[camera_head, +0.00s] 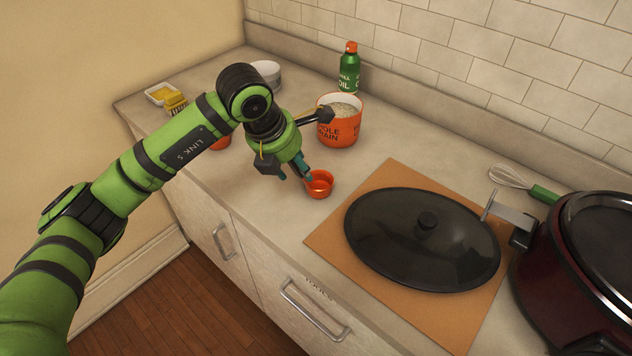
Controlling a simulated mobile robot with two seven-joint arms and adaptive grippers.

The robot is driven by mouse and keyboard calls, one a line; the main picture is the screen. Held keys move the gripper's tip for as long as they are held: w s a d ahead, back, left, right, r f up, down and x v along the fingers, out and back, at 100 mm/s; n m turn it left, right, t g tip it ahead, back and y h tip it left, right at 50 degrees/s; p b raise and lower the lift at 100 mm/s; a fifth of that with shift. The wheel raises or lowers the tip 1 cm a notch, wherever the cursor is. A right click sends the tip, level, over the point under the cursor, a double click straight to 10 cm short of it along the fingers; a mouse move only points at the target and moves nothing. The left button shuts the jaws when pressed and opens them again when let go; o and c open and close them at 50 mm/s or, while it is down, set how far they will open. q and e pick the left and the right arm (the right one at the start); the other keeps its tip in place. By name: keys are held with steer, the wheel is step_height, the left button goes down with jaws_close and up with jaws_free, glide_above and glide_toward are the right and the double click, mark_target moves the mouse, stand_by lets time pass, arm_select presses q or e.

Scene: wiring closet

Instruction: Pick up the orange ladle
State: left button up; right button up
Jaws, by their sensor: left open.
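A small round orange cup (319,184) stands on the counter, left of the brown board. It may be the bowl of the orange ladle; I cannot make out a handle. My left gripper (296,172) is open above the counter, with its teal fingertips pointing down just left of this cup. One fingertip is close to the cup's rim; I cannot tell whether they touch. Another orange thing (221,143) is mostly hidden behind my left arm. My right gripper is out of view.
A large orange tub (340,126) of grain and a green oil bottle (349,72) stand behind the gripper. A dark lid (422,242) lies on the brown board (348,216). A whisk (512,177) and red cooker (560,264) are at right. White bowls (267,72) stand behind my arm.

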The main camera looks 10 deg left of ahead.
arm_select(q)
jaws_close()
steer(key=shift+r, duration=0.1)
